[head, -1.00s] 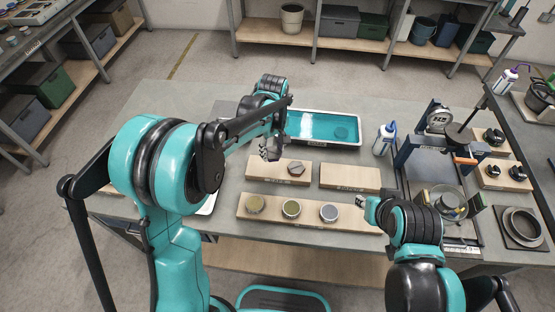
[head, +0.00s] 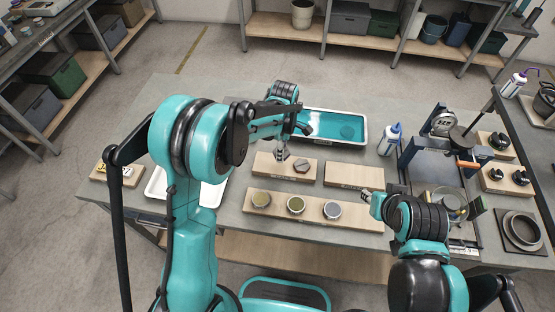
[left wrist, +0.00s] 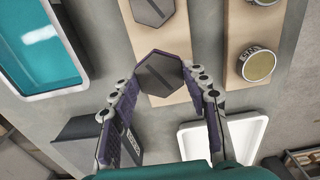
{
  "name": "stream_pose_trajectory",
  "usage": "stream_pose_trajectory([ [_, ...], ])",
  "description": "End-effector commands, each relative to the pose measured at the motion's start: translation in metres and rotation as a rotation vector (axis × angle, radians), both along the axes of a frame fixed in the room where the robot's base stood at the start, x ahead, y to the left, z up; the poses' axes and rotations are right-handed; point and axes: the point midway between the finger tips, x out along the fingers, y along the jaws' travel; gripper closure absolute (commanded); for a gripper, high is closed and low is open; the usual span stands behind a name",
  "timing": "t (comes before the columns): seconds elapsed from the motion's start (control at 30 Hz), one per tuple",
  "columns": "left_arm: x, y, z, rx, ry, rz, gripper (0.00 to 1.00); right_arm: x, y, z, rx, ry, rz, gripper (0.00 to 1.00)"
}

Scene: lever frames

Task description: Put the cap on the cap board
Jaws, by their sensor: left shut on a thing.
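My left gripper (head: 283,154) is shut on a dark grey hexagonal cap (left wrist: 160,73), seen between the fingertips in the left wrist view. It is over the left part of a pale wooden board (head: 268,172), also in the left wrist view (left wrist: 193,60). Whether the cap touches the board cannot be told. A second hexagonal cap (head: 302,165) lies flat on that board to the right, also in the left wrist view (left wrist: 152,10). My right gripper (head: 364,192) hangs near the right end of the front board; its finger opening is too small to judge.
An empty-looking board (head: 354,176) lies to the right. A front board (head: 316,212) holds three round tins. A teal-lined tray (head: 366,130) stands behind, a white tray (head: 213,198) at left. A bottle (head: 389,140) and a press (head: 430,150) stand at right.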

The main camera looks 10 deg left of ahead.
Motion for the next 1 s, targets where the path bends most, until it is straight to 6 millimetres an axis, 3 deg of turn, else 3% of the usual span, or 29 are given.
stream_pose_trajectory([
  [0.1, -0.005, 0.012, -0.008, 0.000, 0.000, 0.001, 0.94, 0.000, 0.000, -0.002, 0.000, 0.000, 0.000, 0.69],
  [0.27, -0.006, 0.015, -0.016, 0.000, 0.000, -0.001, 0.94, 0.000, 0.000, -0.004, 0.000, 0.000, 0.000, 0.69],
  [0.5, -0.006, 0.015, -0.049, 0.000, 0.000, -0.001, 0.94, 0.000, 0.000, -0.013, 0.000, 0.000, 0.000, 0.69],
  [0.87, -0.006, 0.014, -0.053, 0.000, 0.000, -0.001, 0.94, 0.000, 0.000, -0.016, 0.000, 0.000, 0.000, 0.69],
  [0.9, -0.006, 0.014, -0.053, 0.000, 0.000, -0.001, 0.49, 0.000, 0.000, -0.016, 0.000, 0.000, 0.000, 0.69],
  [0.97, -0.006, 0.014, -0.052, 0.000, 0.000, -0.001, 0.33, 0.000, 0.000, -0.015, 0.000, 0.000, 0.000, 0.69],
  [1.0, -0.006, 0.014, -0.052, 0.000, 0.000, -0.001, 0.33, 0.000, 0.000, -0.015, 0.000, 0.000, 0.000, 0.69],
])
